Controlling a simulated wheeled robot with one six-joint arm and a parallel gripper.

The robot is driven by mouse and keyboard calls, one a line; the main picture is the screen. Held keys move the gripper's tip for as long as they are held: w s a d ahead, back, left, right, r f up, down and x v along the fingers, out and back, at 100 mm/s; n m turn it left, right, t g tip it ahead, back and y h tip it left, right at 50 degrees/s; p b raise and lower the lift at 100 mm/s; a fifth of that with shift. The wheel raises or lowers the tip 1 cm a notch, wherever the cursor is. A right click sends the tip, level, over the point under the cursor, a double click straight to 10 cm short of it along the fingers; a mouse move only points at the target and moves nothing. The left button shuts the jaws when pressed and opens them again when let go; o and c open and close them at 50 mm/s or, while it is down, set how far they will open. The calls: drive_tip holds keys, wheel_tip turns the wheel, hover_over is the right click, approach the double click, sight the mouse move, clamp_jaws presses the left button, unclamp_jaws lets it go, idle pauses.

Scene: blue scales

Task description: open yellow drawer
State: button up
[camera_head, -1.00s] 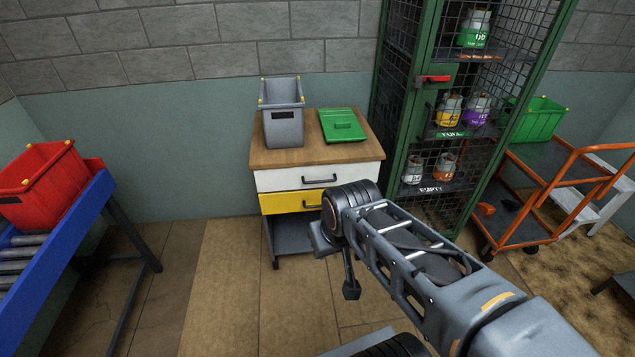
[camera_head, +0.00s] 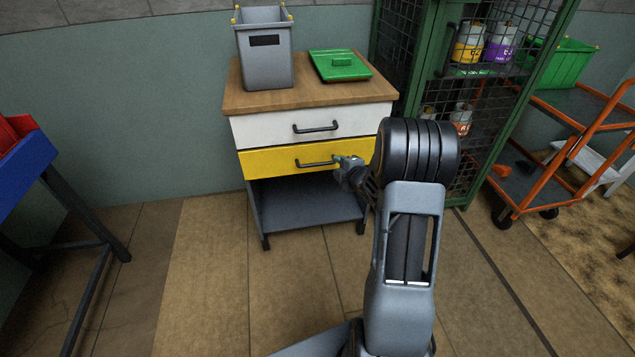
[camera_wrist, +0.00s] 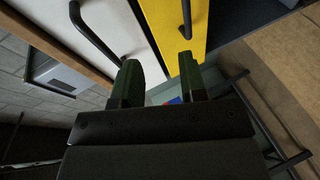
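The yellow drawer (camera_head: 280,162) is shut, below a white drawer (camera_head: 265,127) in a wood-topped cabinet. Its dark bar handle (camera_head: 316,163) is on the front. My gripper (camera_head: 349,166) is close to the right end of that handle in the head view. In the wrist view the two green fingers of my gripper (camera_wrist: 160,80) are apart with nothing held between them. The yellow drawer's handle (camera_wrist: 186,18) lines up with the right fingertip there; I cannot tell whether they touch. The white drawer's handle (camera_wrist: 90,32) lies left of the fingers.
An open shelf (camera_head: 305,205) is below the drawers. A green mesh locker (camera_head: 410,60) and orange cart (camera_head: 560,120) stand right. Floor in front is clear.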

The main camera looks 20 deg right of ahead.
drive_tip(key=n+y+b, duration=0.1)
drive_tip(key=n+b, duration=0.1)
approach(319, 165)
drive_tip(key=s+d, duration=0.1)
drive_tip(key=s, duration=0.2)
drive_tip(key=t+y, duration=0.1)
drive_tip(key=x, duration=0.4)
drive_tip(key=b+x, duration=0.1)
drive_tip(key=x, duration=0.4)
drive_tip(key=b+x, duration=0.1)
drive_tip(key=x, duration=0.3)
drive_tip(key=shift+w+f, duration=0.35)
clamp_jaws()
